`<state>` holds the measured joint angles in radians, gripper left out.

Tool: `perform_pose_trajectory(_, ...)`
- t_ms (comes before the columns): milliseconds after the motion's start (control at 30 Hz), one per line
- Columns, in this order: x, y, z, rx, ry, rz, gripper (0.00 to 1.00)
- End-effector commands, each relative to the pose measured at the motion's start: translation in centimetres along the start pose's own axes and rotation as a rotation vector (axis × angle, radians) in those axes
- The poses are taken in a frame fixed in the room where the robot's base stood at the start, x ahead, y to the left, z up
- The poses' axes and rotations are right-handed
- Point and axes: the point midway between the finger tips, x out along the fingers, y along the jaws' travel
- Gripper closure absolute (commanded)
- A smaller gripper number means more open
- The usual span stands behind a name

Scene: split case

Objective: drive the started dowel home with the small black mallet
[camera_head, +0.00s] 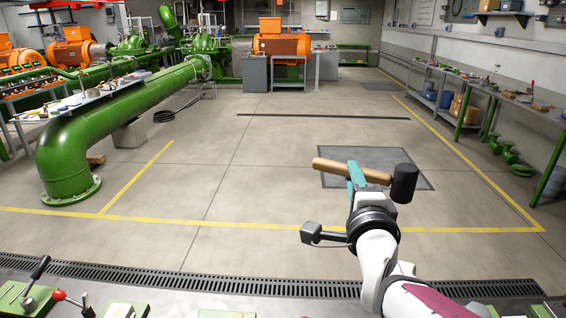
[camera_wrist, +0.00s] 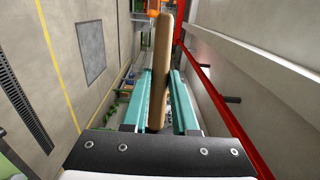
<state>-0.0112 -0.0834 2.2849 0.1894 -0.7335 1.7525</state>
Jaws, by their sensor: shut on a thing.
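The small black mallet has a black head (camera_head: 404,183) and a tan wooden handle (camera_head: 336,169). It is held out over the open floor in the head view, with the head to the right and the handle pointing left. My gripper (camera_head: 356,174) has teal fingers and is shut on the handle. In the wrist view the handle (camera_wrist: 161,62) runs up between the two fingers of my gripper (camera_wrist: 160,92), and the mallet head is not seen. I cannot make out the started dowel in either view.
Green pipework (camera_head: 110,130) and a narrow bench with small parts fill the left. Orange motors (camera_head: 284,42) stand at the back. Side benches (camera_head: 500,95) line the right wall. Green parts and levers (camera_head: 38,270) sit at the near left edge. The middle floor is clear.

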Motion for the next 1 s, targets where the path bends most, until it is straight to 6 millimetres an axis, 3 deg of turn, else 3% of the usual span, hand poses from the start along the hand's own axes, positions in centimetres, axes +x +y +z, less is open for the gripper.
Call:
perform_pose_trajectory(167, 1.9, 2.8, 5.1, 0.005, -0.105, 0.002, 1.00)
perform_pose_trajectory(300, 3.0, 6.5, 11.7, 0.009, -0.233, -0.001, 1.00)
perform_pose_trajectory(433, 2.6, 10.8, 19.0, 0.011, -0.373, -0.002, 1.00)
perform_pose_trajectory(600, -0.6, 16.9, 28.5, 0.010, -0.570, -0.003, 1.00)
perform_pose_trajectory(700, -3.3, 20.3, 32.8, 0.007, -0.672, -0.002, 1.00)
perform_pose_trajectory(833, -6.4, 23.3, 36.5, 0.003, -0.769, -0.005, 1.00)
perform_pose_trajectory(1000, -8.4, 24.9, 38.2, 0.001, -0.823, -0.006, 1.00)
